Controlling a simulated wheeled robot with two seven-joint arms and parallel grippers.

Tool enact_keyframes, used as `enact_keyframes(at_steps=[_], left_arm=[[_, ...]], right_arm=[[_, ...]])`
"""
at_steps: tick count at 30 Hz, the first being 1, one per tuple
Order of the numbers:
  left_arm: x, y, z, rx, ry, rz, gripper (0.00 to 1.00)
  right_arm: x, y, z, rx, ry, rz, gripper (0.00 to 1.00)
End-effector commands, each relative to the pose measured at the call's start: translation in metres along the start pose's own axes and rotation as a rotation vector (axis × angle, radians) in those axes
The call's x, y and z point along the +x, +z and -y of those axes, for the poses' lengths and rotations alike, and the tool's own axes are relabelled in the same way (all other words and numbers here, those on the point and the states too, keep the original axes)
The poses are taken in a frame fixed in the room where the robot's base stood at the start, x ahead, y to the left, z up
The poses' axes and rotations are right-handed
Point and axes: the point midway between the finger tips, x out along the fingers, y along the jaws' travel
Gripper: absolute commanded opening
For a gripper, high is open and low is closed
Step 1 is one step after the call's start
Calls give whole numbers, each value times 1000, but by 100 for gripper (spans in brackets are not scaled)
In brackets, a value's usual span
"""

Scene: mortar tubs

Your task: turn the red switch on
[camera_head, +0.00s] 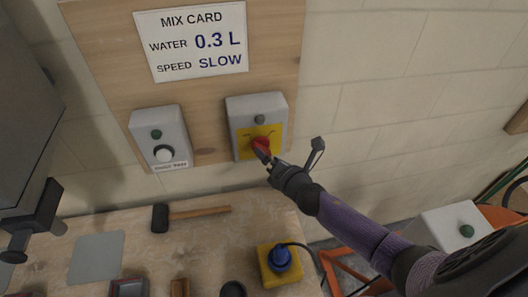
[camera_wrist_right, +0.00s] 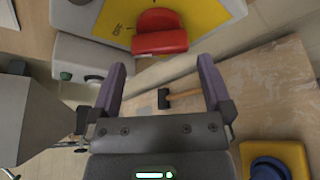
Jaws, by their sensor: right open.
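The red switch (camera_head: 261,146) is a rotary handle on a yellow plate (camera_head: 245,149) on a light grey box, mounted on the wooden board. The markings on the plate are too small to read. My right gripper (camera_head: 270,163) is just in front of the switch, slightly below and right of it. In the right wrist view, the red switch (camera_wrist_right: 158,36) shows beyond the spread fingertips of my right gripper (camera_wrist_right: 161,62), roughly centred between them. The fingers are open and nothing is held. Part of the handle is hidden in the head view. My left gripper is in neither view.
A mix card (camera_head: 192,41) hangs above. Grey machinery (camera_head: 25,90) stands left.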

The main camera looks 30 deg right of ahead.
Motion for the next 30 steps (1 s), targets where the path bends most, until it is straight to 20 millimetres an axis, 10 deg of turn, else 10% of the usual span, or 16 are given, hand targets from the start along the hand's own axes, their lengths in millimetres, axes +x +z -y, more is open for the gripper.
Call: enact_keyframes(at_steps=[16,26,30], left_arm=[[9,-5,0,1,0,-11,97],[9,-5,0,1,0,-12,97],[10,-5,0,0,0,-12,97]], right_arm=[[33,0,0,4,0,-1,100],[33,0,0,4,0,0,32],[33,-1,0,10,2,0,32]])
